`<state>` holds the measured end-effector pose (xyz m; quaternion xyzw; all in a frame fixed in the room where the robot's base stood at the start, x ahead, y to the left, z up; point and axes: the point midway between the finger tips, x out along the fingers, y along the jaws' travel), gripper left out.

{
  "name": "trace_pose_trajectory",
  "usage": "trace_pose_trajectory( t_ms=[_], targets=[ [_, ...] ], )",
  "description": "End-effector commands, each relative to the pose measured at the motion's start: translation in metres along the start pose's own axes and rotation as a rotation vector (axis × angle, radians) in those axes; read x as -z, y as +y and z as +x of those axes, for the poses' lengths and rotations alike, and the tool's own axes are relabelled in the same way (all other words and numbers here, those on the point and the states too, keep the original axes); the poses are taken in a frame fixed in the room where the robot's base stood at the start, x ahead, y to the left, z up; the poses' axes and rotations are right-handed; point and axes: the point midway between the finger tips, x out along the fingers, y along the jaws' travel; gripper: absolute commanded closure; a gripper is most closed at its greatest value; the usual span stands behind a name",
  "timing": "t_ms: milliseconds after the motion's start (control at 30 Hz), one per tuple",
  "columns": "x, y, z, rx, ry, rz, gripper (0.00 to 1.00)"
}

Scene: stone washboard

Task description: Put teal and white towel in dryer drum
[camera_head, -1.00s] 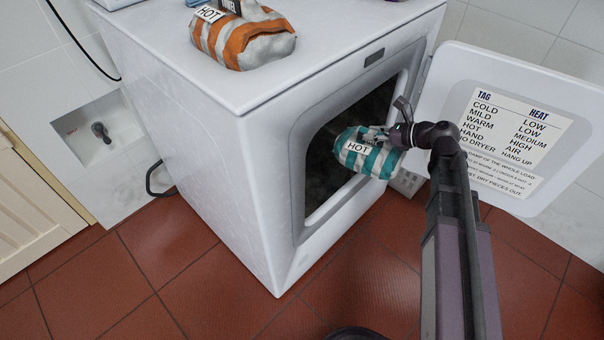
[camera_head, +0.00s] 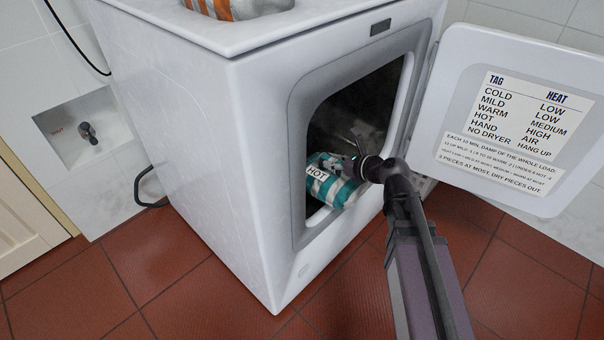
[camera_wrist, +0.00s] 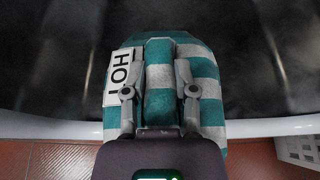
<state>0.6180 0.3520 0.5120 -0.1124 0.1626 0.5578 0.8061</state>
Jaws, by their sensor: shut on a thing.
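The teal and white striped towel (camera_head: 338,188) is a rolled bundle with a white tag reading HOT. My gripper (camera_head: 352,160) is shut on it and holds it at the opening of the dryer drum (camera_head: 365,105). In the wrist view, the towel (camera_wrist: 204,100) lies between and around the fingers of my gripper (camera_wrist: 160,70), its far end over the dark drum interior. The near part of the towel is over the drum's lower rim. Whether it touches the rim cannot be told.
The white dryer (camera_head: 215,130) has its door (camera_head: 465,100) swung open to the right, with a tag and heat chart on it. An orange and white towel (camera_head: 240,8) lies on the dryer top. Red tiled floor (camera_head: 150,260) is clear in front.

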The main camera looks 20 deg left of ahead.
Motion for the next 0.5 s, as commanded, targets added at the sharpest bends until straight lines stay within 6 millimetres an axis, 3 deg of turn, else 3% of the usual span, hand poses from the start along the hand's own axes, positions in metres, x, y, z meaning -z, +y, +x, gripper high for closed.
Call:
trace_pose_trajectory(
  t_ms=[500],
  targets=[
    [0.0068,-0.0058,-0.0034,0.026,-0.006,0.011,1.00]
  ],
)
